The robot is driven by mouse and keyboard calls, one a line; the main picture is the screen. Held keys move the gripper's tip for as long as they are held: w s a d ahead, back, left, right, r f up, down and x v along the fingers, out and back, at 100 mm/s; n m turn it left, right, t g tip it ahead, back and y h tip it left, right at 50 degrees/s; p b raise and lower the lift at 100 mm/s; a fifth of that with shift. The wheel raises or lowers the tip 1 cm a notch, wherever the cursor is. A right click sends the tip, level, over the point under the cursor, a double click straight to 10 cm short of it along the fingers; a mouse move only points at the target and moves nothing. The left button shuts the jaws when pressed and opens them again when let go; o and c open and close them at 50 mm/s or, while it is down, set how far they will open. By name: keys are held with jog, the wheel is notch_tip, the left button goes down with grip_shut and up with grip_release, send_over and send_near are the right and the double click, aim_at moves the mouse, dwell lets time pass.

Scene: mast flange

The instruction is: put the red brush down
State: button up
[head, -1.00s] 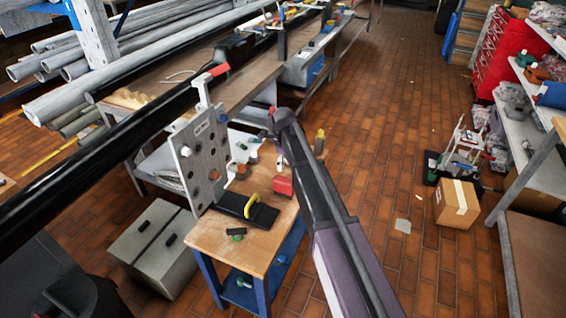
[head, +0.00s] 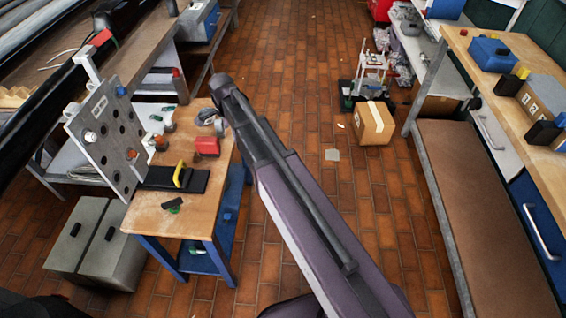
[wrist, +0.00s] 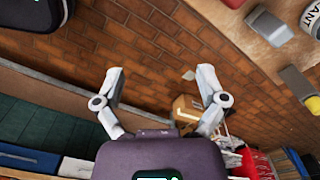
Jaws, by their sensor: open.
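My gripper (wrist: 160,73) shows in the wrist view with its two fingers spread wide and nothing between them. In the head view my arm reaches up the middle, and its fingers cannot be made out. A small red object (head: 207,146) sits on the wooden table, left of my arm. It may be the red brush, but it is too small to tell. No red brush shows near the fingers in the wrist view.
A cardboard box (head: 373,123) is on the floor. Open tiled floor lies right of my arm.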

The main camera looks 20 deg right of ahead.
jog(key=s+d+n, duration=1.3)
jog(key=s+n, duration=0.1)
jog(key=s, duration=0.4)
jog(key=shift+n, duration=0.3)
jog(key=shift+d, duration=0.1)
notch_tip(320, 180, up, 8)
jog(key=p, duration=0.7)
jog(key=shift+f+p, duration=0.15)
jog(key=shift+p, duration=0.2)
